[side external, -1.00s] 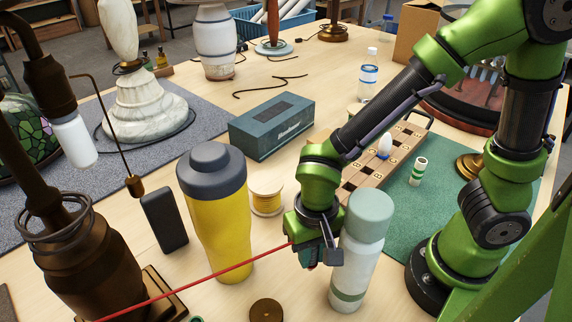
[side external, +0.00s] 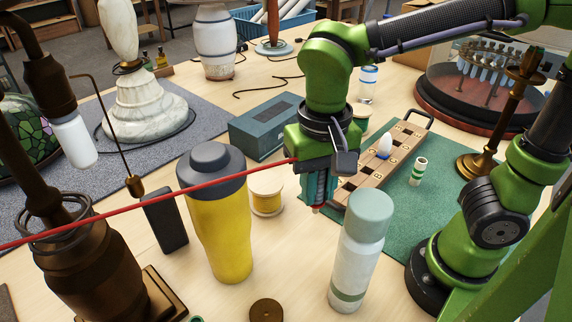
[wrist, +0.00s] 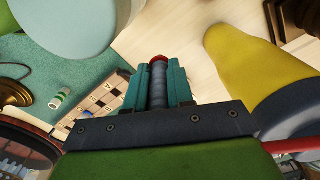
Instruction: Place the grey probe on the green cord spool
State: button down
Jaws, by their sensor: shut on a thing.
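My gripper (side external: 318,192) is shut on the grey probe (wrist: 158,85), a ridged grey rod with a red tip between the teal fingers in the wrist view. In the side view the fingers point down above the table, right of the yellow-cord spool (side external: 267,193), with the red tip (side external: 316,209) just below them. A red lead (side external: 150,197) runs from the gripper to the left. A green rim (side external: 196,319) is cut off at the bottom edge, and a small white cylinder with green bands (side external: 418,172) stands on the green mat.
A yellow tumbler (side external: 225,225) stands left of the gripper and a white bottle with a green cap (side external: 358,260) in front. A wooden tray (side external: 375,165) lies right, a blue-grey box (side external: 272,125) behind. A dark round disc (side external: 265,311) lies at the front.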

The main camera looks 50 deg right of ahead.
jog(key=w+d+f+m, duration=0.2)
jog(key=w+d+m, duration=0.45)
jog(key=d, duration=0.55)
jog(key=d+f+m, duration=0.1)
jog(key=d+m, duration=0.2)
jog(key=d, duration=0.6)
jog(key=d+m, duration=0.3)
jog(key=d, duration=0.7)
jog(key=d+f+m, duration=0.1)
jog(key=d+m, duration=0.2)
jog(key=d, duration=0.6)
jog(key=shift+s+d+f, duration=0.15)
jog(key=shift+s+f, duration=0.2)
jog(key=shift+s, duration=0.05)
send_near(368, 113)
jog(key=shift+d, duration=0.1)
jog(key=shift+w+f, duration=0.1)
jog(key=shift+f, duration=1.7)
jog(key=shift+f, duration=0.15)
jog(key=c, duration=1)
grip_release()
